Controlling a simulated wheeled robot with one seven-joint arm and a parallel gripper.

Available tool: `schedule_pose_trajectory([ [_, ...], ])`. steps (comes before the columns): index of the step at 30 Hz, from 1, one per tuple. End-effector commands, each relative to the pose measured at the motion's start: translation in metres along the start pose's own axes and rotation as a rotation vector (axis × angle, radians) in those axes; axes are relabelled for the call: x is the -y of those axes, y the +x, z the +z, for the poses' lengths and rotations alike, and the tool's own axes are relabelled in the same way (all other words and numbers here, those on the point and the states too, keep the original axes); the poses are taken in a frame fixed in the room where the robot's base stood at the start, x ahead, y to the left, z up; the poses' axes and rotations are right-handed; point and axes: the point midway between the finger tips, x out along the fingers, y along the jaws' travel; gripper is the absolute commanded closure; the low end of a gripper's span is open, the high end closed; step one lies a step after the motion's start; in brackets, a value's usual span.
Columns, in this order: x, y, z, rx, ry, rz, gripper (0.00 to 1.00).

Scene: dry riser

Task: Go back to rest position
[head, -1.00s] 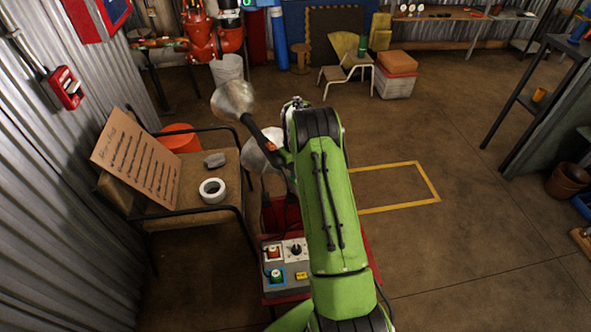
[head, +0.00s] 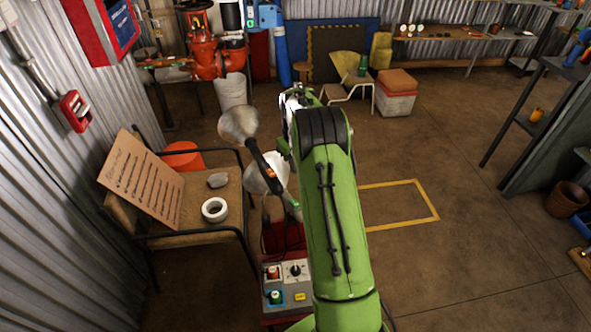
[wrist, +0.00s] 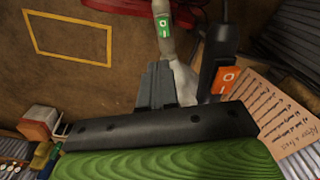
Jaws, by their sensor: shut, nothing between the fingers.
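My green arm rises through the middle of the head view and hides most of what lies behind it. My gripper (wrist: 157,85) shows in the wrist view as two grey fingers close together, with nothing between them. In that view the fingers point toward a handle with a green switch label (wrist: 164,27). In the head view, two handled tools with metallic round heads stand left of my arm, one higher (head: 238,124) and one lower (head: 263,174). I cannot tell whether the fingers touch either.
A control box (head: 288,283) with knobs sits below the tools, beside my arm. A chair with a cardboard sign (head: 143,180), a stone and a white tape roll (head: 214,210) stands left. The floor around the yellow outline (head: 405,224) is clear.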

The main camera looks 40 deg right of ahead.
Motion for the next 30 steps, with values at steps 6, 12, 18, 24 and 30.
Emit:
schedule_pose_trajectory([
  [6,0.0,0.001,0.0,-0.001,0.0,0.001,1.0],
  [12,0.0,0.001,0.0,-0.001,0.0,0.001,1.0],
  [18,0.022,-0.048,0.005,-0.044,-0.003,0.014,1.0],
  [24,0.082,-0.146,0.045,-0.141,-0.005,0.032,1.0],
  [30,0.136,-0.214,0.11,-0.24,-0.008,0.035,1.0],
])
